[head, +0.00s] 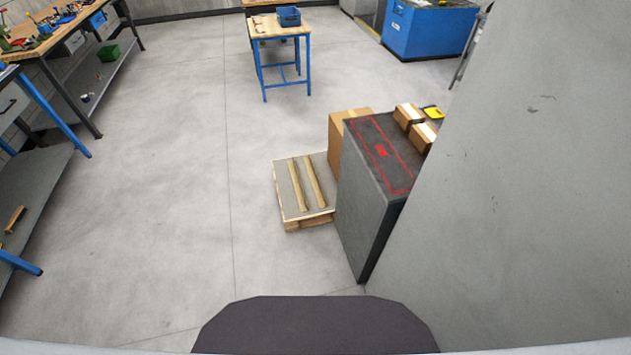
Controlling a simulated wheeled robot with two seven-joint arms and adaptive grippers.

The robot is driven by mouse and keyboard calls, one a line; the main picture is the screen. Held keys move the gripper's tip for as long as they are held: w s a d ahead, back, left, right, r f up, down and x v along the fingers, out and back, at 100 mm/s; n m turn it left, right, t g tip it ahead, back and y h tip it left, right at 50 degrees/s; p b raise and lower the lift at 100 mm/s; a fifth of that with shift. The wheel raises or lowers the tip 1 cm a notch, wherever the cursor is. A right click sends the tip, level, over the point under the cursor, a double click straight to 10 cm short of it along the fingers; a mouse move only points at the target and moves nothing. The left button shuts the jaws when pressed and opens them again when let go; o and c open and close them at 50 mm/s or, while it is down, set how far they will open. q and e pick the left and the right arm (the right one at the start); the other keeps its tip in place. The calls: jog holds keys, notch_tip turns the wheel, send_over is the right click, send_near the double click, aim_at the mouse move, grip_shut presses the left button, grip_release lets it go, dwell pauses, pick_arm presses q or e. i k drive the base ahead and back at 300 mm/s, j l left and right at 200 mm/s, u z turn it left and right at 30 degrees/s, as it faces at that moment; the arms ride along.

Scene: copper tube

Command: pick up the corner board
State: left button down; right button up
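Two long tan strips lie side by side on a low pallet (279,190) on the floor, right of the middle of the head view. They look like corner boards: the left strip (297,184) and the right strip (314,182) run roughly parallel with a gap between them. Neither of my grippers shows in this view. I cannot tell from here what they hold or how far they are from the strips.
A dark cabinet (360,215) with red markings and small cardboard boxes (408,115) stands right of the pallet. A brown box (337,135) sits behind it. A grey wall (540,190) fills the right. Workbenches line the left. A blue-legged table (275,28) stands ahead. The middle floor is clear.

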aim_at(318, 192)
jog(key=i+j+u, duration=0.35)
jog(key=j, duration=0.15)
jog(key=i+j+u, duration=0.8)
jog(key=i, duration=0.4)
jog(key=i+j+u, duration=0.1)
jog(key=i, duration=0.4)
jog(key=i+j+z, duration=0.1)
jog(key=i+z, duration=0.35)
jog(key=i, duration=0.35)
jog(key=i+z, duration=0.25)
jog(key=i, duration=0.6)
jog(key=i+j+z, duration=0.15)
jog(key=i, duration=1.45)
